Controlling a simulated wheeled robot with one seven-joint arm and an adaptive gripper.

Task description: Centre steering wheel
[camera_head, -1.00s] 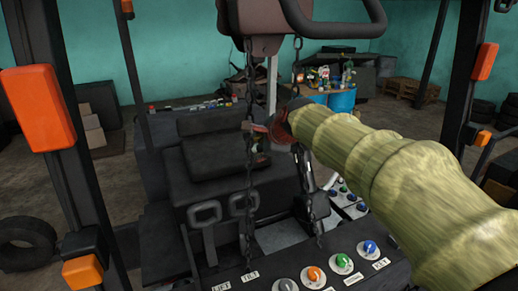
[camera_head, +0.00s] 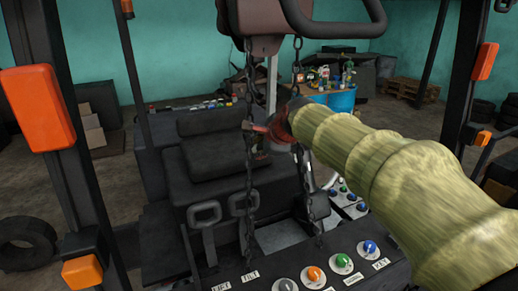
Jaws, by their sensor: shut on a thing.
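A black curved bar (camera_head: 335,30) at the top of the view joins a brown block (camera_head: 263,18); it may be part of the steering wheel, but the upper part is cut off. A left chain (camera_head: 249,190) and a right chain (camera_head: 309,200) hang below the block towards the control panel. My gripper (camera_head: 252,128) reaches in from the right, mid-picture, with its tip at the left chain and shut on it. The arm hides part of the right chain. Exact finger contact is too small to see clearly.
A control panel (camera_head: 300,270) with coloured knobs is at the bottom. A black seat (camera_head: 212,145) and grey loop handles (camera_head: 205,215) lie beyond the chains. Dark posts with orange lamps (camera_head: 38,108) stand at both sides. A blue drum (camera_head: 340,98) is behind.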

